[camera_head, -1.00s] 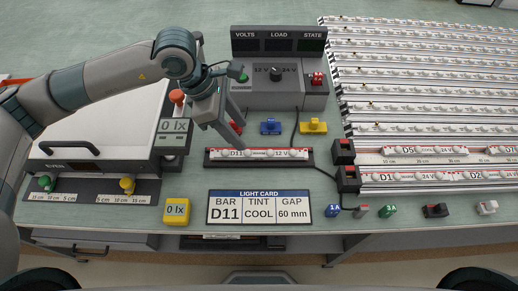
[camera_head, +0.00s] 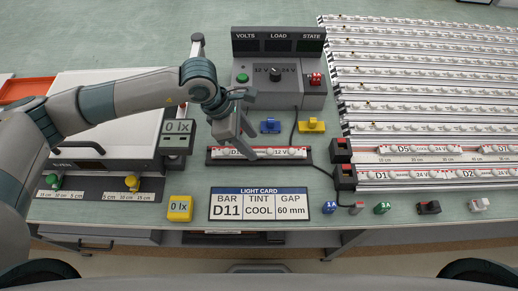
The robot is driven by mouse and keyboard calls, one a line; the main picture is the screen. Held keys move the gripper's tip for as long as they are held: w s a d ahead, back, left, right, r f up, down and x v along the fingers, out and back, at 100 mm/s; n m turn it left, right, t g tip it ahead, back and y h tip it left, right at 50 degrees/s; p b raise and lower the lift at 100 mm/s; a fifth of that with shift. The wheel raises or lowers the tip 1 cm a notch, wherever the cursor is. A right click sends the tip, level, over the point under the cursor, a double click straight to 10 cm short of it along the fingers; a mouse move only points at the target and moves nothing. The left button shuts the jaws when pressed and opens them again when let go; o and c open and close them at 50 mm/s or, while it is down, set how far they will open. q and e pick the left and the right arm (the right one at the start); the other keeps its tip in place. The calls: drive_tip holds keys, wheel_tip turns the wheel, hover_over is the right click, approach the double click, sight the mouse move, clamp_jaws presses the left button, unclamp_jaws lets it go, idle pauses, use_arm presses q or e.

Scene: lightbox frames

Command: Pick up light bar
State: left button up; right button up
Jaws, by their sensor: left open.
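The light bar marked D11 and 12 V (camera_head: 285,151) lies in a dark tray (camera_head: 214,161) in the middle of the bench. My left gripper (camera_head: 247,148) is open above the left part of this bar, pointing down, and hides part of its label. I cannot tell whether the fingers touch the bar. The light card (camera_head: 259,204) in front reads bar D11, tint cool, gap 60 mm. My right gripper is not in view.
A rack of light bars (camera_head: 430,95) fills the right. A white-topped box (camera_head: 95,125) is at left.

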sight(257, 150)
use_arm(q)
drive_tip(key=shift+p+x, duration=0.6)
drive_tip(key=shift+x, duration=1)
drive_tip(key=shift+d+r, duration=0.1)
drive_tip(key=shift+d, duration=0.05)
clamp_jaws()
